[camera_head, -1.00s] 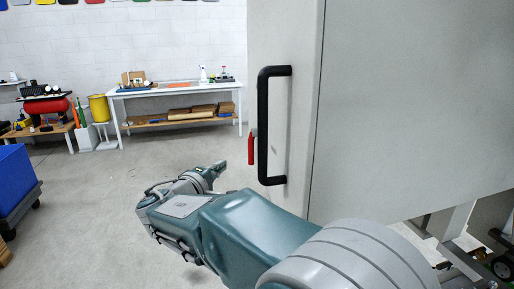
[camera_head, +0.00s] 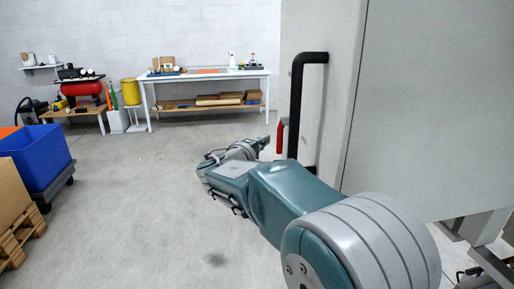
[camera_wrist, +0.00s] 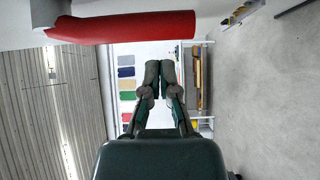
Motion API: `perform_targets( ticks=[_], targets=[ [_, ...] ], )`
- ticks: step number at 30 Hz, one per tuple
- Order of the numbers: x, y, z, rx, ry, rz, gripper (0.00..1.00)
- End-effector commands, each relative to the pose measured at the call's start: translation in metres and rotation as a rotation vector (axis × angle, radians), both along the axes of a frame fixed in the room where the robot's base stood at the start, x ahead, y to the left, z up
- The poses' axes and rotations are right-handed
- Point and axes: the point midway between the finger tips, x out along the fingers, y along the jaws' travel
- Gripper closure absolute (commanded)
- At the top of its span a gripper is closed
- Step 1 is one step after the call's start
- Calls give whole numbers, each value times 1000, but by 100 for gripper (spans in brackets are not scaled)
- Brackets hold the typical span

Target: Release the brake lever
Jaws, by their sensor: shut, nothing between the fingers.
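The brake lever is most likely the red grip (camera_head: 280,138), on the left side of the grey panel beside a black bar handle (camera_head: 296,100). In the wrist view the red grip (camera_wrist: 125,27) lies across the top of the picture, with a grey mount at its left end. My gripper (camera_head: 266,140) is just left of the red grip in the head view. In the wrist view my gripper (camera_wrist: 160,66) has its fingertips together, with nothing between them. The fingers appear below the red grip and apart from it, though depth is hard to judge.
The large grey panel (camera_head: 430,110) fills the right side. A white workbench (camera_head: 205,75) stands by the back wall. A blue bin (camera_head: 38,158) on a cart and a wooden pallet (camera_head: 22,240) are at the left. The floor between is clear.

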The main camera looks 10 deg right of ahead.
Motion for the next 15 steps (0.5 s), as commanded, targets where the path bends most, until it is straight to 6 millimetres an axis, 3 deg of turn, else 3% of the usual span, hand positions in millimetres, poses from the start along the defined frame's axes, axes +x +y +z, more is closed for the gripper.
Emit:
perform_targets(
  ticks=[5,15],
  targets=[
    [20,-17,0,0,0,-1,100],
    [-18,-24,1,1,-1,1,100]
  ],
)
